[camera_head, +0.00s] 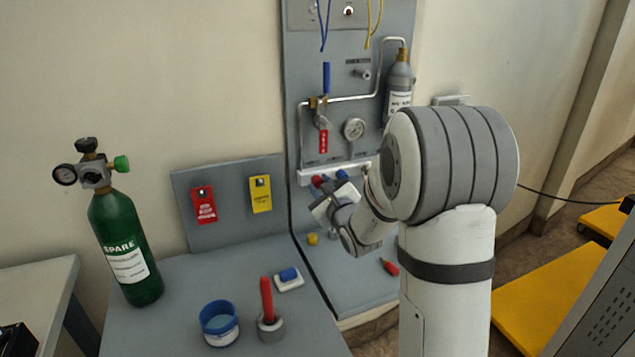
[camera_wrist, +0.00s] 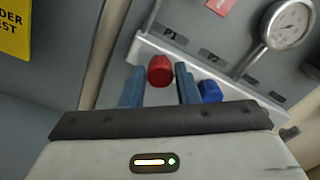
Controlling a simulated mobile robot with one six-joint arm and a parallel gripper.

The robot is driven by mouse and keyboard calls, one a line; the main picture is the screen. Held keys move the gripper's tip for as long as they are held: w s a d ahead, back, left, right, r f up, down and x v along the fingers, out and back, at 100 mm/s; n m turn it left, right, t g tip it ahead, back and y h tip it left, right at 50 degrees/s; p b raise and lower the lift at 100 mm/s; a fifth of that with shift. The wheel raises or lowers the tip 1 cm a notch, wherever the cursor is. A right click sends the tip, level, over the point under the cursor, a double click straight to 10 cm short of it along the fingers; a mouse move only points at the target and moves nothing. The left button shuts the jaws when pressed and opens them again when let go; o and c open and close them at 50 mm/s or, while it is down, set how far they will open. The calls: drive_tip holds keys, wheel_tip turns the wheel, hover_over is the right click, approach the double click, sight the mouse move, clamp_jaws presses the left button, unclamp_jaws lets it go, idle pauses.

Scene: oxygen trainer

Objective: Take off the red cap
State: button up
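The red cap (camera_wrist: 160,69) sits on the white manifold strip (camera_wrist: 207,78) near the label P1. In the wrist view my gripper's two blue-grey fingers (camera_wrist: 160,82) stand apart, one on each side of the cap. A narrow gap shows between the cap and each finger; whether the fingertips reach past it I cannot tell. In the head view the red cap (camera_head: 317,181) shows just above my gripper (camera_head: 324,197), which is partly blurred into the panel. My gripper holds nothing.
A blue cap (camera_wrist: 210,91) is close to the right finger, near P2. A pressure gauge (camera_head: 354,129) and a red-handled valve (camera_head: 323,141) are above the strip. A green cylinder (camera_head: 125,245), a blue-rimmed tub (camera_head: 220,323) and a red upright stick (camera_head: 267,300) stand on the left bench.

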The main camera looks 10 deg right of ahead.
drive_tip(key=c, duration=0.6)
drive_tip(key=shift+f+n+b, duration=0.25)
drive_tip(key=shift+n+b, duration=0.55)
drive_tip(key=shift+b, duration=0.1)
clamp_jaws()
drive_tip(key=shift+r+n+b, duration=0.2)
drive_tip(key=shift+n+b, duration=0.1)
drive_tip(key=shift+n, duration=0.6)
drive_tip(key=shift+n+b, duration=1.2)
drive_tip(key=shift+n, duration=0.5)
